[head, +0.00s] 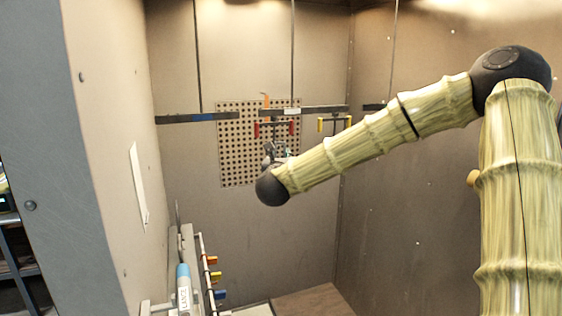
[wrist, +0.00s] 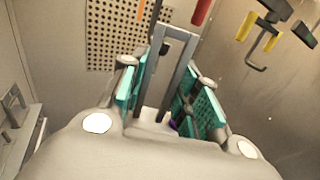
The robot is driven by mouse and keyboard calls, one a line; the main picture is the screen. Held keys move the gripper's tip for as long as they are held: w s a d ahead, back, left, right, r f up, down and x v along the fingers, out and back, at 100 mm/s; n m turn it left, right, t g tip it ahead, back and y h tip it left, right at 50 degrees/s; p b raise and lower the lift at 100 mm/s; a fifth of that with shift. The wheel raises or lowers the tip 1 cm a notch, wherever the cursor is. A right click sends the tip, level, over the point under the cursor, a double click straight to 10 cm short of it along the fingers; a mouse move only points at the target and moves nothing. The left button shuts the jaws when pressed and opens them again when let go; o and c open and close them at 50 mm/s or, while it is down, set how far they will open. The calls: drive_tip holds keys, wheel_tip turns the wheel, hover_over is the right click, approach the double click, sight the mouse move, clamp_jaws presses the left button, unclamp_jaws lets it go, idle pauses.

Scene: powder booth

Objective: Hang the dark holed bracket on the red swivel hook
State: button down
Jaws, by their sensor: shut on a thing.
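My gripper (wrist: 168,78) has teal pads and is shut on a dark grey, frame-like bracket (wrist: 178,33) with a long opening, which sticks out beyond the fingertips in the wrist view. In the head view my gripper (head: 272,151) is small and partly hidden by my wrist, so the bracket is hard to make out there. A red hook part (wrist: 201,12) is beyond the bracket's far end, slightly right, cut by the top edge. In the head view two red hook parts hang from the dark rail, one left (head: 257,130) and one right (head: 291,127), above my gripper.
Yellow hook parts (head: 320,124) hang right of the red ones; they also show in the wrist view (wrist: 248,27). A perforated panel (head: 230,165) backs the rail (head: 313,110). An orange piece (head: 266,100) stands above it. Coloured valves (head: 215,276) line the left wall.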

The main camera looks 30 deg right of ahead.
drive_tip(key=shift+w, duration=0.4)
drive_tip(key=shift+w+d+b, duration=0.1)
drive_tip(key=shift+w+b, duration=0.05)
drive_tip(key=shift+b, duration=0.15)
drive_tip(key=shift+w+d+b, duration=0.15)
drive_tip(key=shift+w+b, duration=0.2)
drive_tip(key=shift+w, duration=0.25)
drive_tip(key=shift+w+d+b, duration=0.15)
drive_tip(key=shift+w+b, duration=0.2)
drive_tip(key=shift+w, duration=0.25)
drive_tip(key=shift+w+r, duration=0.1)
drive_tip(key=shift+f+b, duration=0.75)
drive_tip(key=shift+b, duration=0.35)
idle(0.3)
drive_tip(key=c, duration=1)
unclamp_jaws()
